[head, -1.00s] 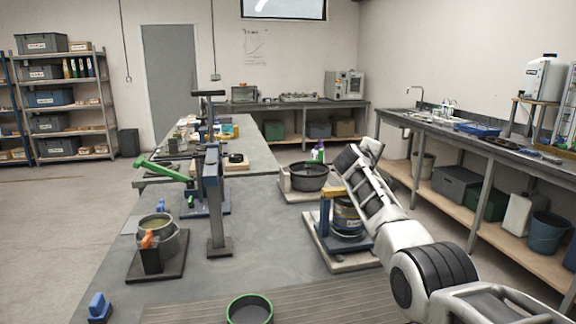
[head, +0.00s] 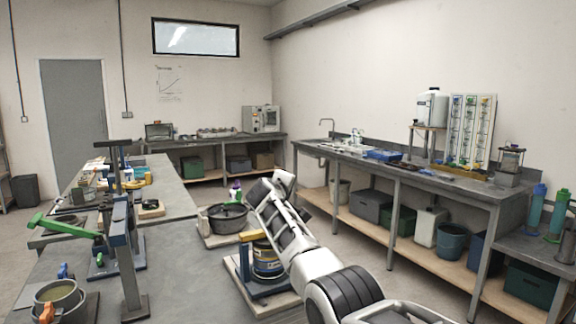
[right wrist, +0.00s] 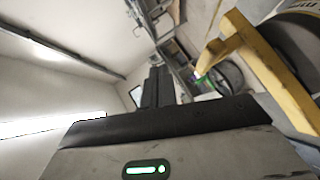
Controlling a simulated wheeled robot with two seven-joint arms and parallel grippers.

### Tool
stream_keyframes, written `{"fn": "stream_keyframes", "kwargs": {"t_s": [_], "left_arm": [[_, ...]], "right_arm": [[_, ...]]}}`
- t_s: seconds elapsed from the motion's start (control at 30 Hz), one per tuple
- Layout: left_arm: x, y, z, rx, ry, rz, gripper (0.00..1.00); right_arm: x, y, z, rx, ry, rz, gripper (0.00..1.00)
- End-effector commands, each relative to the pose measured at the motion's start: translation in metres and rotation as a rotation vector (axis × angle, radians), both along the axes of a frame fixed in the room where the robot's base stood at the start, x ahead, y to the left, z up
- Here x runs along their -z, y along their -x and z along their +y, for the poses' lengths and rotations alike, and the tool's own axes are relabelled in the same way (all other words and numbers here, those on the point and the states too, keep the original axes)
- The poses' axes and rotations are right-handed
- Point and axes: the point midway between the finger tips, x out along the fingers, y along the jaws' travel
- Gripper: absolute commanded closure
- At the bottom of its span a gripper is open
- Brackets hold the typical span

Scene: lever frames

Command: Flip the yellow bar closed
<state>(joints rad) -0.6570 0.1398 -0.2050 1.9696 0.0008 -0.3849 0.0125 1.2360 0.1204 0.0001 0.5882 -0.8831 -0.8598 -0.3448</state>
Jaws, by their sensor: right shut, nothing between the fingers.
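The yellow bar (head: 252,237) shows in the head view at the top of a blue post beside a dark can (head: 267,262) with a yellow band. In the right wrist view the yellow bar (right wrist: 262,65) runs large across the upper right, with a hooked end beside a round rim. My right gripper (head: 270,186) is above and a little right of the bar in the head view; its arm hides part of the can. In the right wrist view its dark fingers (right wrist: 158,88) are together and empty, left of the bar and apart from it in the picture. My left gripper is not in view.
A grey upright stand (head: 124,250), a green lever (head: 62,226) and a small pot (head: 58,294) are at the left. The grey table (head: 185,270) is clear between stand and can.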

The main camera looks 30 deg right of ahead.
Motion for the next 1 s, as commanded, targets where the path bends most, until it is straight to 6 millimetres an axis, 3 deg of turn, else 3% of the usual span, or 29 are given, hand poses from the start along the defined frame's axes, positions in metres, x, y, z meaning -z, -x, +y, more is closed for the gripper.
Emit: {"fn": "stream_keyframes", "kwargs": {"t_s": [0.03, 0.13, 0.63, 1.0], "left_arm": [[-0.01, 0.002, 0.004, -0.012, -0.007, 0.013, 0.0], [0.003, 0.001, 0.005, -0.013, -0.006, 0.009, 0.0], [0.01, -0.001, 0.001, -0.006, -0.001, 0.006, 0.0], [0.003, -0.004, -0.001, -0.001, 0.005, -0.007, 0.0]], "right_arm": [[-0.023, 0.001, -0.002, 0.002, 0.002, -0.002, 1.0], [-0.019, 0.009, -0.001, 0.003, 0.0, -0.005, 1.0], [-0.072, 0.062, 0.001, 0.002, 0.0, -0.004, 1.0], [-0.082, 0.072, 0.002, 0.002, -0.001, 0.001, 1.0]]}}
